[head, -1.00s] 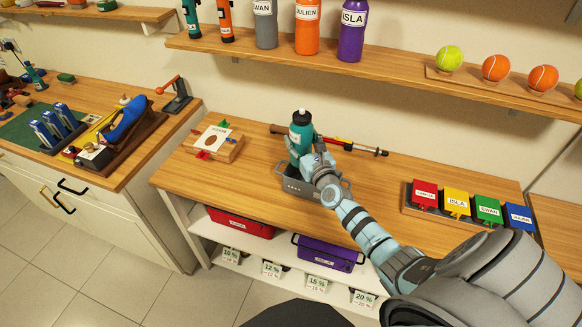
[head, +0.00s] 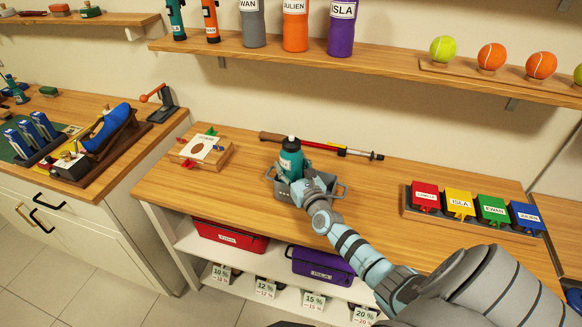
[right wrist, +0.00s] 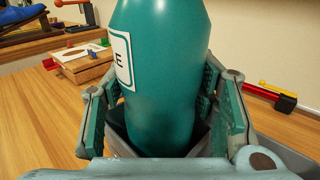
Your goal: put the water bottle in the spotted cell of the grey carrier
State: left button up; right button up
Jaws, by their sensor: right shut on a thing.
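The teal water bottle (head: 290,160) with a black cap and a white label stands upright at the grey carrier (head: 330,191) on the wooden bench. In the right wrist view the bottle (right wrist: 165,70) fills the middle, and its lower end goes down between the grey carrier walls (right wrist: 202,138). My right gripper (head: 302,186) is shut on the bottle, with a finger on each side. The bottle and gripper hide the carrier's cells, so I cannot see the spots or tell which cell the bottle is in. My left gripper is out of view.
A red-and-black pole (head: 335,149) lies behind the carrier. A wooden box with a card (head: 203,146) is to its left. A tray of coloured boxes (head: 458,203) is to its right. More bottles (head: 295,25) stand on the shelf above. Bench between carrier and tray is clear.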

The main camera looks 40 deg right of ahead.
jog(key=shift+f+b, duration=0.45)
jog(key=shift+f, duration=0.05)
jog(key=o, duration=1.7)
jog(key=shift+c, duration=0.2)
jog(key=shift+r, duration=0.1)
jog(key=shift+s+r+p, duration=0.3)
jog(key=shift+r+p, duration=0.45)
jog(key=shift+p, duration=0.3)
jog(key=p+v, duration=0.1)
jog(key=v, duration=1)
jog(key=shift+s+a+f+p, duration=0.2)
jog(key=shift+s+p, duration=0.1)
jog(key=shift+p, duration=0.1)
